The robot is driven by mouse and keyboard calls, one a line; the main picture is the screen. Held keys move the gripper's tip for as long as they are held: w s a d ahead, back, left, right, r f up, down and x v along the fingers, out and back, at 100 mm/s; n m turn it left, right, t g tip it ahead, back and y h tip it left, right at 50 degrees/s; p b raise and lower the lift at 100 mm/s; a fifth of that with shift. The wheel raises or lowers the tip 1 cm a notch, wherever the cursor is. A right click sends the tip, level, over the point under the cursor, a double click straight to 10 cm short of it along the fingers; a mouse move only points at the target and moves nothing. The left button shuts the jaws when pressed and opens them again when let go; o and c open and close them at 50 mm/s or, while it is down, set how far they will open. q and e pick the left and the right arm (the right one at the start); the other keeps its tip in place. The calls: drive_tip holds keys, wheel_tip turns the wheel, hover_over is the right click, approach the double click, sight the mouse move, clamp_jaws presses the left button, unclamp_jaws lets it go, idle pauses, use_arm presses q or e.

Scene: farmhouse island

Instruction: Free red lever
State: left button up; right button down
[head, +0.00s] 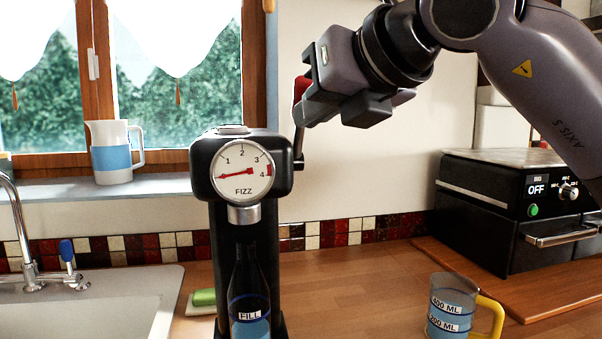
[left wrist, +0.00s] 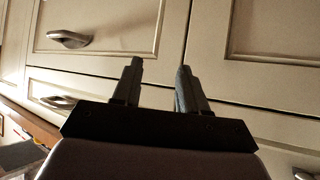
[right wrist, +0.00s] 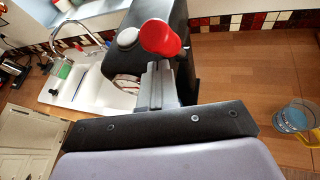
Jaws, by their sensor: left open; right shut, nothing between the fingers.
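The red lever (head: 300,88) stands on the right side of the black fizz machine (head: 211,215), its red knob up on a dark shaft. In the head view my right gripper (head: 312,105) partly covers the lever. In the right wrist view the red knob (right wrist: 162,38) shows just beyond the closed fingers of my right gripper (right wrist: 158,78); nothing is between them. I cannot tell whether they touch the lever. The gauge (head: 242,172) needle points left, below 1. A bottle (head: 247,290) marked FILL stands under the nozzle. My left gripper (left wrist: 160,68) is open and empty, facing cabinets.
A measuring jug (head: 452,305) with a yellow handle stands on the wooden counter (head: 365,280). A black appliance (head: 505,205) reading OFF is at the right. The sink (head: 120,300) is at the left, with a green sponge (head: 204,297) beside it. A pitcher (head: 113,150) stands on the sill.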

drive_tip(key=b+v, duration=0.2)
drive_tip(key=v, duration=0.4)
drive_tip(key=shift+s+b, duration=0.25)
drive_tip(key=shift+b, duration=0.15)
idle(0.8)
